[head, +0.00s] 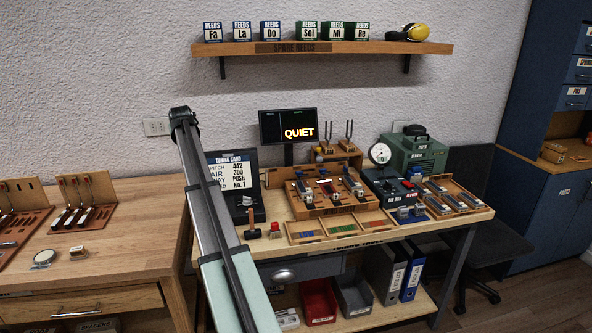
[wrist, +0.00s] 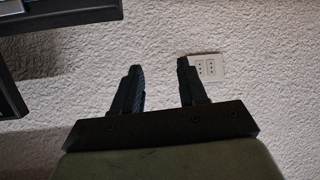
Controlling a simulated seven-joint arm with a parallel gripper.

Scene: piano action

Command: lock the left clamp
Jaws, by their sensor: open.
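A wooden fixture (head: 332,208) stands on the workbench in the head view. It carries metal parts in rows, with a red piece in the middle. A metal clamp-like part (head: 303,192) sits at its left side; it is too small to tell whether it is locked. My gripper (wrist: 162,68) is open and empty in the wrist view, its two dark fingers in front of the white wall. In the head view my arm rises at the left of the fixture, its dark end high against the wall and well apart from the clamp.
A tuning card case (head: 232,172), hammer (head: 251,221) and lit display (head: 288,127) are near the fixture. A blue box (head: 385,185) and reed tray (head: 450,196) are on its right. A shelf (head: 330,48) hangs above. A wall socket (wrist: 207,68) shows near my gripper.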

